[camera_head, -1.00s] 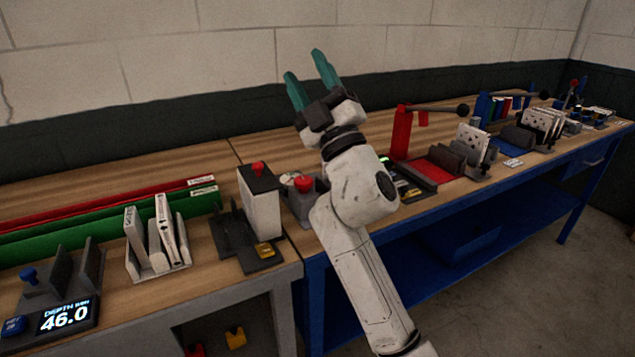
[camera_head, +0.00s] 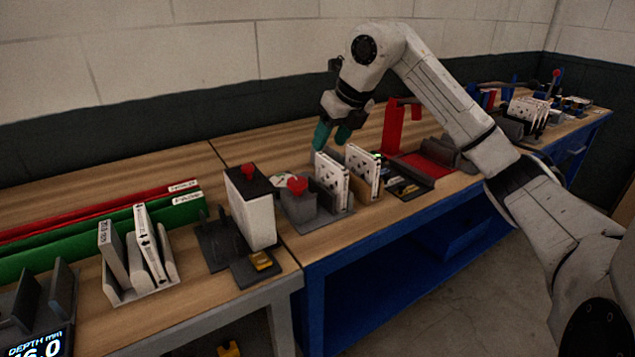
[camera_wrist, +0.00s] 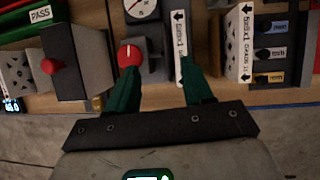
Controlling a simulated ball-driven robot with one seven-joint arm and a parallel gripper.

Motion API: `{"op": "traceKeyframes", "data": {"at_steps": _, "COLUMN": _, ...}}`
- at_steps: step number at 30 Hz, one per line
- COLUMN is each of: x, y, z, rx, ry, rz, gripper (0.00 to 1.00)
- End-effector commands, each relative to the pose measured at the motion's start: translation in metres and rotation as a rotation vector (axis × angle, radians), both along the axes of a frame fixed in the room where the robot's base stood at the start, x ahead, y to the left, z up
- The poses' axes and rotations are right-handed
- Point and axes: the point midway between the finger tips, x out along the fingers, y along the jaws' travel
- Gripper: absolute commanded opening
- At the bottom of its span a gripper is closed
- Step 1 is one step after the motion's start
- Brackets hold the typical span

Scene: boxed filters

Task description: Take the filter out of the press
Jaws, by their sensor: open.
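A white filter (camera_head: 332,178) stands upright in a grey fixture with a red knob, which looks like the press (camera_head: 300,208). In the wrist view the filter (camera_wrist: 181,50) shows as a narrow white edge with a black arrow, beside the press's red knob (camera_wrist: 129,55) and round gauge (camera_wrist: 142,8). My gripper (camera_head: 332,137) is open and empty, its teal fingers pointing down just above and behind the filter. In the wrist view my gripper (camera_wrist: 159,68) has its right fingertip near the filter's edge and its left one near the red knob. I cannot tell whether either touches.
A second white filter (camera_head: 364,170) stands in a brown holder close to the right. A tall white box with a red knob (camera_head: 255,210) stands on the left. Further right is a red stand (camera_head: 394,125). The wooden bench behind the press is clear.

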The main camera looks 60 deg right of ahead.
Motion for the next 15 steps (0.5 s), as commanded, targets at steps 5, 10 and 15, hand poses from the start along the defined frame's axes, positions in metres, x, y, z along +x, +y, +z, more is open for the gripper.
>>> {"op": "traceKeyframes", "data": {"at_steps": 5, "x": -0.022, "y": -0.02, "z": -0.009, "rx": -0.032, "ry": 0.088, "rz": -0.065, "gripper": 0.51}}
{"op": "traceKeyframes", "data": {"at_steps": 10, "x": -0.013, "y": -0.024, "z": -0.033, "rx": -0.027, "ry": 0.089, "rz": -0.064, "gripper": 0.51}}
{"op": "traceKeyframes", "data": {"at_steps": 15, "x": -0.006, "y": -0.028, "z": -0.05, "rx": -0.029, "ry": 0.086, "rz": -0.063, "gripper": 0.51}}
